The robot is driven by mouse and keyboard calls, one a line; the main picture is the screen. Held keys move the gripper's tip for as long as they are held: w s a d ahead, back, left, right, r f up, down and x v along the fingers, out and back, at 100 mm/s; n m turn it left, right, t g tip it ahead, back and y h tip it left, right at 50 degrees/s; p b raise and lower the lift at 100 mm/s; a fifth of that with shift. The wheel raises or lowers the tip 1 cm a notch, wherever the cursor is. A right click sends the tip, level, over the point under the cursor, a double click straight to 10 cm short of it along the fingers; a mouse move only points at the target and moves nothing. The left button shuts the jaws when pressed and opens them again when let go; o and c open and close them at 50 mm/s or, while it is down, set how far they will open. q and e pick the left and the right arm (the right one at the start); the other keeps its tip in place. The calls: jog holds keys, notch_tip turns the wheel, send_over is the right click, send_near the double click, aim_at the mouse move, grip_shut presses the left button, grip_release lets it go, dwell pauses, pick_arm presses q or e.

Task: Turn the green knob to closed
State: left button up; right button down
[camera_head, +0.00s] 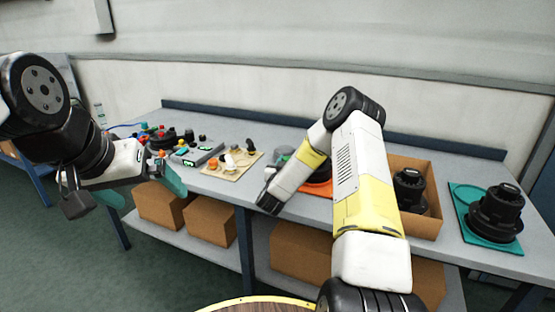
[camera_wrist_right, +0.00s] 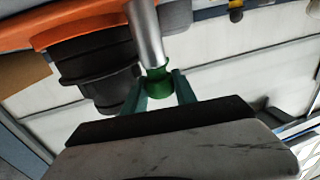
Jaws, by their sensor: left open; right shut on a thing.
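The green knob (camera_wrist_right: 158,84) sits on the end of a bare metal stem (camera_wrist_right: 147,35) in the right wrist view. My right gripper (camera_wrist_right: 161,92) has its teal fingers on either side of the knob and is shut on it. In the head view my right forearm hides the knob and these fingers. An orange base (camera_head: 320,189) shows partly behind that arm on the table; the wrist view shows orange too (camera_wrist_right: 85,25), beside a black cylinder (camera_wrist_right: 95,68). My left gripper (camera_head: 143,190) is open and empty, in front of the table's left part.
The grey table (camera_head: 222,191) carries a panel with coloured knobs (camera_head: 195,155) and a beige board (camera_head: 232,168) at left. At right are an open cardboard box (camera_head: 425,226) with a black part and a teal mat (camera_head: 466,193) with another. Boxes fill the lower shelf.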

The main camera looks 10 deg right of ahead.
jog(key=shift+a+m+g+h, duration=0.15)
jog(key=shift+m+g+h, duration=0.15)
jog(key=shift+m+h, duration=0.15)
jog(key=shift+m+g+h, duration=0.4)
jog(key=shift+m+h, duration=0.15)
jog(key=shift+h, duration=0.3)
jog(key=m+g+h, duration=0.5)
jog(key=g, duration=0.1)
jog(key=shift+w+a+h, duration=0.1)
jog(key=shift+h, duration=0.2)
jog(key=m+g+h, duration=0.1)
jog(key=m+g, duration=0.1)
jog(key=m+g+h, duration=0.1)
jog(key=m+g, duration=0.1)
jog(key=g, duration=0.1)
jog(key=shift+g, duration=0.3)
jog(key=shift+m+g, duration=0.6)
jog(key=shift+g, duration=0.3)
jog(key=shift+m+g, duration=1)
jog(key=shift+g, duration=0.6)
jog(key=c, duration=1)
grip_release()
